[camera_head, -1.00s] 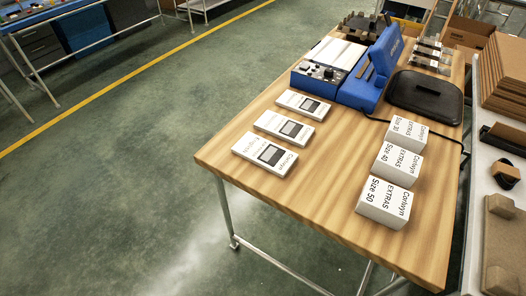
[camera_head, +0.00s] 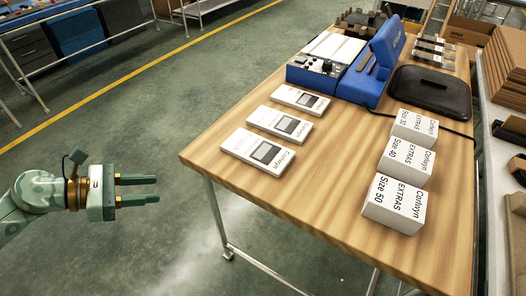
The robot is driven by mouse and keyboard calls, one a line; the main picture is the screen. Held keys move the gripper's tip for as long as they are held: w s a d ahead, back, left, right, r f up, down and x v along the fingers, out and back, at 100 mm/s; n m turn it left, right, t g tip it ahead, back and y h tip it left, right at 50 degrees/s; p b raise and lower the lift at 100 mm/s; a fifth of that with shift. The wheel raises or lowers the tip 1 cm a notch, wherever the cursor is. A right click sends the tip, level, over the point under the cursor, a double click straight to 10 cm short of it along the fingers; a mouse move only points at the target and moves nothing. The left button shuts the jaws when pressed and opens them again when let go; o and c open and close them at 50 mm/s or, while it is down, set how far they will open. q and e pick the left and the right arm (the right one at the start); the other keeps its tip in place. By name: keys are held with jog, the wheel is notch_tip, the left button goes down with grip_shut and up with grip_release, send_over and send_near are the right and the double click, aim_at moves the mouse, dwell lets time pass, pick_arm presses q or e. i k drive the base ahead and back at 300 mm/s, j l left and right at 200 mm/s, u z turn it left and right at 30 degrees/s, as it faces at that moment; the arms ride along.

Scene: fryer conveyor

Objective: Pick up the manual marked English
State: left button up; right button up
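Three white manuals lie flat in a row along the left side of the wooden table (camera_head: 300,208): a near manual (camera_head: 240,144), a middle manual (camera_head: 265,117) and a far manual (camera_head: 285,93). Each has a dark picture panel and small print. The language words are too small to read surely, so I cannot tell which one is marked English. My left gripper (camera_head: 156,190) is left of the table, over the floor, apart from the manuals. Its two fingers point right, are spread apart, and hold nothing. My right gripper is out of view.
Three white Corwyn EXTRAS boxes (camera_head: 394,215) stand along the table's right side. A blue machine (camera_head: 372,75) and a black case (camera_head: 430,95) stand behind, with a cable near the case. The table's near middle is clear. A shelf of cardboard is at right.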

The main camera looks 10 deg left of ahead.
aim_at(268, 156)
jog(key=j+z, duration=0.2)
jog(key=z, duration=0.25)
jog(key=i+j+z, duration=0.1)
jog(key=z, duration=0.35)
jog(key=j+z, duration=0.3)
jog(key=z, duration=0.15)
jog(key=k+j+z, duration=0.1)
jog(key=j, duration=0.25)
jog(key=k+j+z, duration=0.1)
jog(key=j, duration=0.3)
jog(key=k+j+z, duration=0.1)
jog(key=j, duration=0.25)
jog(key=k+j+z, duration=0.15)
jog(key=j, duration=0.2)
jog(key=k+j+z, duration=0.1)
jog(key=j, duration=0.2)
